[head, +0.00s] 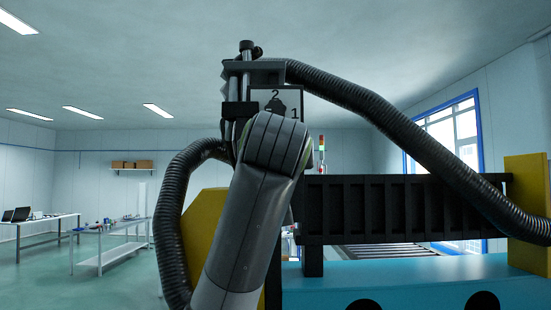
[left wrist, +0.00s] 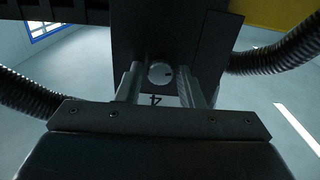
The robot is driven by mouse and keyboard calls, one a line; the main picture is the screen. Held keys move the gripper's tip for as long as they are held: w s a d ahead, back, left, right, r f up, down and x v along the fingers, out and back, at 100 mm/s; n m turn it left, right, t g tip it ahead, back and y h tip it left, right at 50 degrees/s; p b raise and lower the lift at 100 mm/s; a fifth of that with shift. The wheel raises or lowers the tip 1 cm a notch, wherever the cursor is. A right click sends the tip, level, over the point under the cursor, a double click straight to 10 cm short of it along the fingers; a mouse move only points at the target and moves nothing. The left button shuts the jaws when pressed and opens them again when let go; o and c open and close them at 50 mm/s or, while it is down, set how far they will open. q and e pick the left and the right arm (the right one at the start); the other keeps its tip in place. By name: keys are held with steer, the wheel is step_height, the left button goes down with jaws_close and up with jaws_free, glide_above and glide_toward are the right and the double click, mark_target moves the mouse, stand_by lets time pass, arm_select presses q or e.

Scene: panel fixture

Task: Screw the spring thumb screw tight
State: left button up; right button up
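The spring thumb screw shows in the left wrist view as a round, light grey head (left wrist: 159,74) with a small dark mark near its right edge. It sits on a dark panel (left wrist: 135,35). My left gripper (left wrist: 160,78) has one finger on each side of the head, with a visible gap on both sides, so it is open around the screw. Whether the fingertips reach past the head is hard to tell. In the head view my grey left arm hides the gripper and the screw. My right gripper is in neither view.
A label plate with "2" and "1" (head: 275,95) stands behind my arm. Black ribbed hoses (head: 400,125) curve down both sides of the fixture. A black ribbed beam (head: 400,208), yellow blocks (head: 527,180) and a blue base (head: 400,280) lie to the right. Tables stand far left.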

arm_select(q)
steer(key=c, duration=0.7)
steer(key=shift+o, duration=0.2)
steer(key=shift+w+f+n+b, duration=0.15)
steer(key=shift+n+b, duration=3.25)
steer(key=shift+n, duration=5)
steer(key=shift+s+f+n+b, duration=0.15)
steer(key=shift+n+b, duration=3.25)
steer(key=shift+n, duration=5)
steer(key=shift+w, duration=0.1)
